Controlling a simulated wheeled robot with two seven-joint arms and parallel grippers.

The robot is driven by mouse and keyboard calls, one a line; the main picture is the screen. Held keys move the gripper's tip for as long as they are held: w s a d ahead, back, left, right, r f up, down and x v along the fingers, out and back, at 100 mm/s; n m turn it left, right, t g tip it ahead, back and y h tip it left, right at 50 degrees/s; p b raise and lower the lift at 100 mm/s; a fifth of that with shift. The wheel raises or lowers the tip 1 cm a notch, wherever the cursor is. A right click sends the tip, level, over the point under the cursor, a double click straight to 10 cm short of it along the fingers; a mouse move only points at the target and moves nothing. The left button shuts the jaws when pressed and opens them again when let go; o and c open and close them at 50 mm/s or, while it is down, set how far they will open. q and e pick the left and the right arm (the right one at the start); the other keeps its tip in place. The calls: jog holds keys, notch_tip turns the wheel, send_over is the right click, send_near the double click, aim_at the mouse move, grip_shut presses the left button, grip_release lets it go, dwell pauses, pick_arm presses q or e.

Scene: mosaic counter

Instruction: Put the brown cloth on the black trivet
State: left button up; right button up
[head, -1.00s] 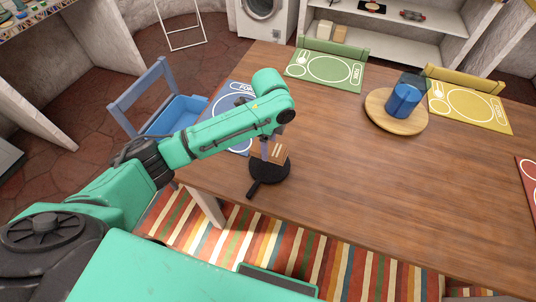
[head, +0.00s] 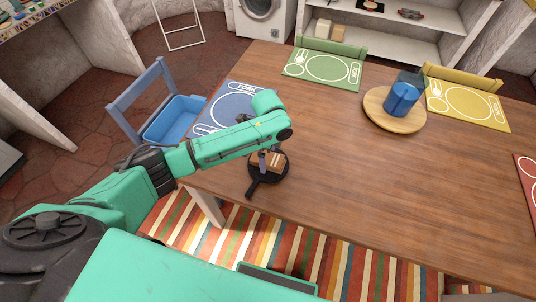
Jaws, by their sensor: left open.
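The black trivet (head: 268,179), round with a handle pointing toward me, lies on the wooden table near its front left edge. The brown cloth (head: 274,161), a small folded piece with pale stripes, lies on the trivet, partly covered by my gripper. My left gripper (head: 262,161) is open right at the cloth, pointing down from the wrist. Its fingertips are small and partly hidden, so I cannot tell whether they touch the cloth. My right gripper is not in view.
A blue placemat (head: 230,105) lies behind my left wrist. A round wooden board (head: 385,118) with a blue cup (head: 402,99) stands at the back right. Green (head: 325,70) and yellow (head: 468,105) placemats lie along the far side. The middle of the table is clear.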

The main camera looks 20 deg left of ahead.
aim_at(268, 158)
pick_arm(q)
notch_tip(268, 158, up, 12)
jog(key=shift+r, duration=0.2)
jog(key=shift+f, duration=0.1)
dwell(0.4)
